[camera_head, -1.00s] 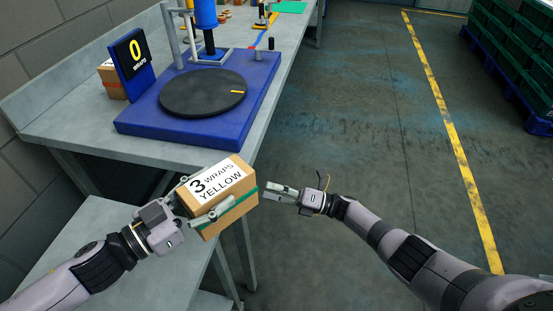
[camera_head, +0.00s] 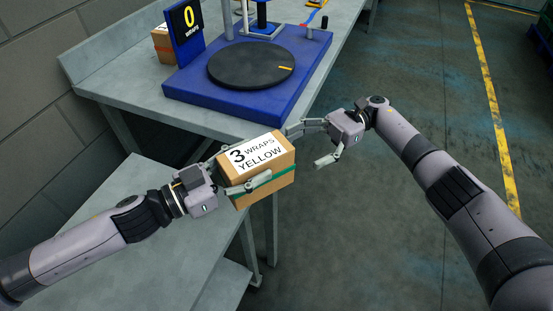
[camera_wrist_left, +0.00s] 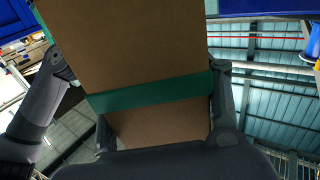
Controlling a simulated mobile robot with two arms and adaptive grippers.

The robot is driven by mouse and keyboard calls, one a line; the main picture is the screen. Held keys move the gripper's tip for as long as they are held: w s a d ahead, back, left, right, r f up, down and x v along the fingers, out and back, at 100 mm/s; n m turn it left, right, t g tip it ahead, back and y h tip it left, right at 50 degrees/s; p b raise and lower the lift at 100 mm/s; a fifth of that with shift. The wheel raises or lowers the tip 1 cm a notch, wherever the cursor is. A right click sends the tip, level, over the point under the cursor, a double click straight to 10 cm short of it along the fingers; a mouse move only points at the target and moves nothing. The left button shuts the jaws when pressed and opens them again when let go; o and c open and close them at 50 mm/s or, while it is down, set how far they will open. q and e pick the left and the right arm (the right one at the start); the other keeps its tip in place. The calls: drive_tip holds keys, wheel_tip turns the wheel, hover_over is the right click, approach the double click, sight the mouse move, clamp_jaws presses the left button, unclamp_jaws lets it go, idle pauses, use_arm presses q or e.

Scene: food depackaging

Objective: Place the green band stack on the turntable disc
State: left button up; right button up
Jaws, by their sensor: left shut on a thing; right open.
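The green band stack is a cardboard block (camera_head: 272,192) with a green band and a white top label reading "3 WRAPS YELLOW". My left gripper (camera_head: 247,172) is shut on it and holds it in the air in front of the blue base. In the left wrist view the cardboard (camera_wrist_left: 150,50) and its green band (camera_wrist_left: 150,95) fill the space between the fingers. The turntable disc (camera_head: 245,65) is black with a yellow mark, bare, beyond the stack. My right gripper (camera_head: 308,147) is open and empty, right of the stack.
The disc sits on a blue base (camera_head: 230,110) on a grey bench (camera_head: 110,80). A sign (camera_head: 187,30) reading "0 WRAPS" stands at its left, with a cardboard box (camera_head: 163,42) behind. A lower grey table (camera_head: 100,220) is at left. Open floor lies to the right.

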sight(271, 164)
use_arm(q)
drive_tip(key=shift+r, duration=0.1)
use_arm(e)
drive_tip(key=x, duration=0.9)
drive_tip(key=shift+a, duration=0.1)
drive_tip(key=shift+c, duration=0.4)
drive_tip(key=c, duration=1.5)
use_arm(q)
drive_tip(key=o, duration=1.6)
